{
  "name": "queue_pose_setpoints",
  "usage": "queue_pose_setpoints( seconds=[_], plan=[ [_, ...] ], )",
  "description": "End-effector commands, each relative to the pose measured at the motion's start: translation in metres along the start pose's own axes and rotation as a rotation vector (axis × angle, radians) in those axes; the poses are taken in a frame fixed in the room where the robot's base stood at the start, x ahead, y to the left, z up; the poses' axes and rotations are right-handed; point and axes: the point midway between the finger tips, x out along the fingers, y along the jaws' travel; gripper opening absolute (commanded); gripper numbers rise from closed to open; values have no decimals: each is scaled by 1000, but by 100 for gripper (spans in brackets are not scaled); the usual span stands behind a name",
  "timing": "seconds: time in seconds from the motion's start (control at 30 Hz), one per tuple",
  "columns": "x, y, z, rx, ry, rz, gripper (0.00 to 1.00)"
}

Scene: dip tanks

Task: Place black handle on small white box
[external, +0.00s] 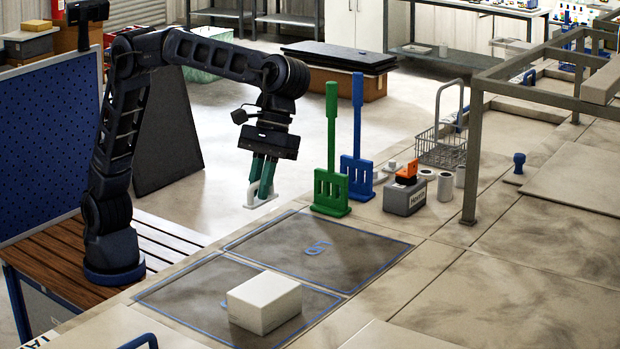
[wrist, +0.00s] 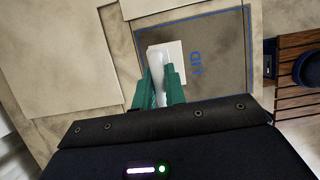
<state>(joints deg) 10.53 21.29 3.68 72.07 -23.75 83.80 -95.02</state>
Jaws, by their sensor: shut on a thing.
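My gripper (external: 261,188) hangs over the far side of the counter, its teal fingers pointing down. It is shut on a pale, whitish handle-like piece (external: 262,202), which also shows between the fingers in the wrist view (wrist: 157,70). I see no black handle; the held piece looks white. The small white box (external: 265,303) stands on the nearer blue-outlined panel, below and to the right of my gripper in the external view. In the wrist view the box (wrist: 177,55) lies beyond the fingertips, partly hidden by the held piece. The piece is held above and apart from the box.
Green (external: 331,185) and blue (external: 357,170) upright paddles stand right of my gripper. A metal frame (external: 472,150) rises at right. The farther outlined panel (external: 345,255) is clear.

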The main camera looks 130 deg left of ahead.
Motion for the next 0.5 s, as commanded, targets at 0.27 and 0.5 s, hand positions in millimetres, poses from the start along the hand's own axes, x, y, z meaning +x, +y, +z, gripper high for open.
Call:
queue_pose_setpoints(
  seconds=[0.27,0.5],
  plan=[
    [54,-1,-23,-2,1,-4,0],
    [101,-2,-43,-2,0,-3,0]
  ],
)
